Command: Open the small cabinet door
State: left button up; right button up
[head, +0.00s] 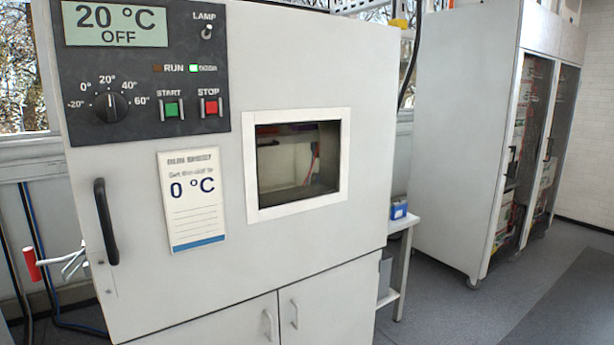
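A white test cabinet (310,250) fills the left and middle of the head view. Its upper door (340,235) has a small framed window (298,160) and a black vertical bar handle (106,221) at its left edge. This door looks shut. Below it are two lower doors, left (225,325) and right (330,305), each with a slim metal handle, left (268,325) and right (294,314). Both look shut, and their bottoms are cut off by the picture's edge. Neither of my grippers is in view.
The control panel (140,130) reads 20 °C OFF. A card (193,200) reads 0 °C. A red-ended metal fitting (32,262) is at far left. A small table (402,223) with a blue box (398,208) stands right. A tall rack (460,150) is behind; grey floor (540,290) is clear.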

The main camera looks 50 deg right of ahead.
aim_at(287, 67)
jog(key=z, duration=1.4)
